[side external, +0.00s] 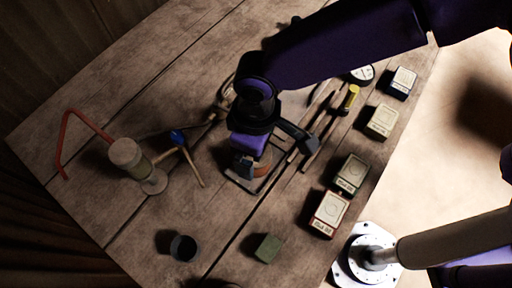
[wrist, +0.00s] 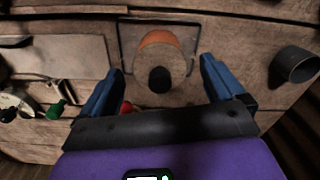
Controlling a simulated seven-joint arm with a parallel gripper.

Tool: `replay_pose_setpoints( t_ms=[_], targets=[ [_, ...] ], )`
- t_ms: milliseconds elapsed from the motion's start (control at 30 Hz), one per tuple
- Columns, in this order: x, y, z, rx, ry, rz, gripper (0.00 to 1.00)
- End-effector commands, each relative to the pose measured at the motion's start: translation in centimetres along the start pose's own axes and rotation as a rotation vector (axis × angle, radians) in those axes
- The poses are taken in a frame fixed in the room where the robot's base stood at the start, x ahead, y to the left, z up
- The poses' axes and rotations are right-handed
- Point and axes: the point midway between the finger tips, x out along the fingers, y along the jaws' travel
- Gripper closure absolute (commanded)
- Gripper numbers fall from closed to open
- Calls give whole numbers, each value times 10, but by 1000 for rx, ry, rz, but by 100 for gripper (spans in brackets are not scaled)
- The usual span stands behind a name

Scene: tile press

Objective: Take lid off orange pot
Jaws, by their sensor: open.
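The orange pot (wrist: 160,38) stands on a dark square frame on the wooden table, between the fingers of my gripper (wrist: 162,70) in the wrist view. Its round tan lid (wrist: 176,62) is on it, with a black knob (wrist: 160,80) on top. The fingers are wide apart, one on each side of the lid, with visible gaps. In the side view my gripper (side external: 270,157) hangs over the pot (side external: 263,165), hiding most of it. I cannot tell the exact height of the fingertips relative to the lid.
A dark cup (side external: 183,247) and a green block (side external: 268,248) stand nearer the front. Several small boxes (side external: 329,213) line the right table edge. A beige cylinder (side external: 125,153) and a bent red tube (side external: 85,122) stand left. Rods lie right of the pot.

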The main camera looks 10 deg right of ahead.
Motion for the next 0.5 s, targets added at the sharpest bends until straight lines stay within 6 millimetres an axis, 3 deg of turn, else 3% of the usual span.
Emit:
replay_pose_setpoints(
  t_ms=[167,267,367,500],
  targets=[
    [0,0,0,0,0,0,4],
    [0,0,0,0,0,0,31],
    [0,0,0,0,0,0,63],
    [0,0,0,0,0,0,64]
  ],
)
